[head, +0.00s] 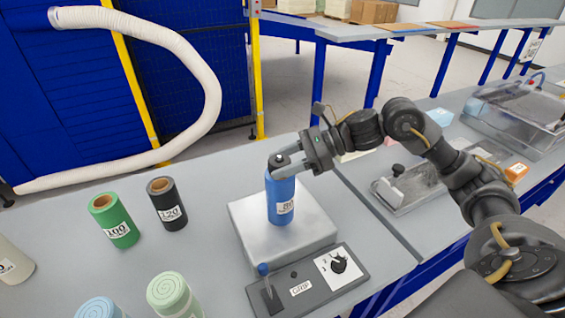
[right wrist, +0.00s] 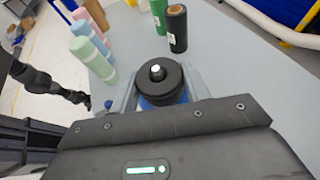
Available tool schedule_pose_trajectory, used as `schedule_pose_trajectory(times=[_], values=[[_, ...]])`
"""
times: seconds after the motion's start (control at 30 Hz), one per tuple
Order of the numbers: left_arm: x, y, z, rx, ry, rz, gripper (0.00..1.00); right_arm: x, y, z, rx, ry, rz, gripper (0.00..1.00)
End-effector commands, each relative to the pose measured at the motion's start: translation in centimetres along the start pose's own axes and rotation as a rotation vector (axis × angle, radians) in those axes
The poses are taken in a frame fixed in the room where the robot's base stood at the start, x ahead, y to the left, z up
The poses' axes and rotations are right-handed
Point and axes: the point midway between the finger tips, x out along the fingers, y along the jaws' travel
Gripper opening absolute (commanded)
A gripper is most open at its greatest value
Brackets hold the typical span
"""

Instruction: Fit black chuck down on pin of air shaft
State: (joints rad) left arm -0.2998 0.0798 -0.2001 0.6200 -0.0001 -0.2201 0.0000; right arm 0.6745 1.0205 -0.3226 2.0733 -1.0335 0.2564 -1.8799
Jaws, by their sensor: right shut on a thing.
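The black chuck (right wrist: 160,84) is a dark ring between the fingers of my right gripper (head: 282,163). In the right wrist view this gripper (right wrist: 158,95) is shut on the chuck. A pale round tip, seemingly the pin of the air shaft (right wrist: 157,70), shows in the chuck's centre hole. The chuck is right at the top of the upright blue roll (head: 281,200), which stands on a grey metal block (head: 310,235). Whether the chuck is fully seated cannot be told. My left gripper (right wrist: 82,98) shows small and dark in the right wrist view; its fingers are unclear.
A green roll (head: 114,222) and a black roll (head: 167,205) stand left of the block. Pale green (head: 172,298) and light blue (head: 98,310) rolls stand in front. A control box (head: 305,285) with lever and knob lies before the block. A clear-covered case (head: 515,110) is at right.

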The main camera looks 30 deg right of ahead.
Motion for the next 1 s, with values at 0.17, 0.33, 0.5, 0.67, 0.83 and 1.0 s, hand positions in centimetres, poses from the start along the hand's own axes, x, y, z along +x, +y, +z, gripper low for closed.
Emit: schedule_pose_trajectory(times=[0.17, 0.33, 0.5, 0.67, 0.83, 1.0], values=[[0.60, 0.01, 0.05, 0.000, 0.000, 0.000, 0.90, 0.16, 0.00, -0.41, -0.001, 0.000, 0.000, 0.23], [0.58, 0.00, 0.05, 0.000, 0.000, 0.000, 0.90, 0.18, 0.03, -0.45, 0.000, 0.002, 0.001, 0.23], [0.59, 0.00, 0.05, 0.000, 0.000, 0.000, 0.90, 0.21, 0.06, -0.53, 0.001, 0.003, 0.002, 0.52], [0.58, 0.00, 0.04, 0.000, 0.000, 0.000, 0.90, 0.19, 0.04, -0.48, 0.001, 0.002, 0.001, 0.72], [0.58, 0.00, 0.04, 0.000, 0.000, 0.000, 0.90, 0.16, 0.01, -0.42, 0.000, 0.001, 0.000, 0.72], [0.57, 0.00, 0.04, 0.000, 0.000, 0.000, 0.90, 0.16, 0.01, -0.41, 0.000, 0.001, 0.000, 0.72]])
